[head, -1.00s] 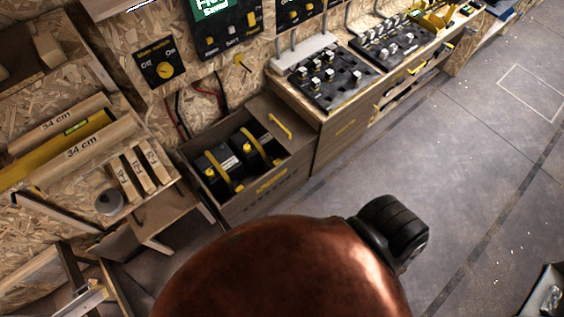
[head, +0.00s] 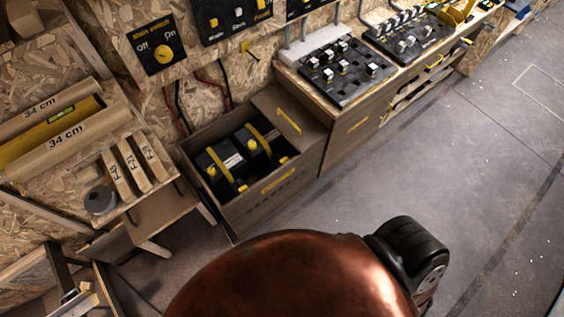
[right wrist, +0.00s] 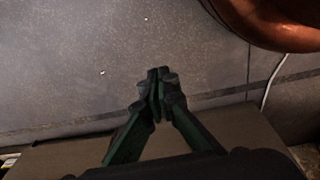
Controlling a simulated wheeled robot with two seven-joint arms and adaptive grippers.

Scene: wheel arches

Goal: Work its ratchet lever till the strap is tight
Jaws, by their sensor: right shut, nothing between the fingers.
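No strap with a ratchet lever can be made out clearly in either view. In the head view, two black boxes (head: 207,163) with yellow bands (head: 220,166) over them sit in an open wooden bin (head: 262,199); whether these bands bear a ratchet I cannot tell. My right gripper (right wrist: 158,80) shows in the right wrist view, its dark green fingers shut together with nothing between them. It is above grey floor and a brown surface. My left gripper is not in view.
Wooden cabinets with a black switch panel (head: 338,66) stand along the wall. A shelf with marked wooden blocks (head: 138,163) and a grey roll (head: 100,200) is at the left. The grey floor (head: 480,165) on the right is largely clear.

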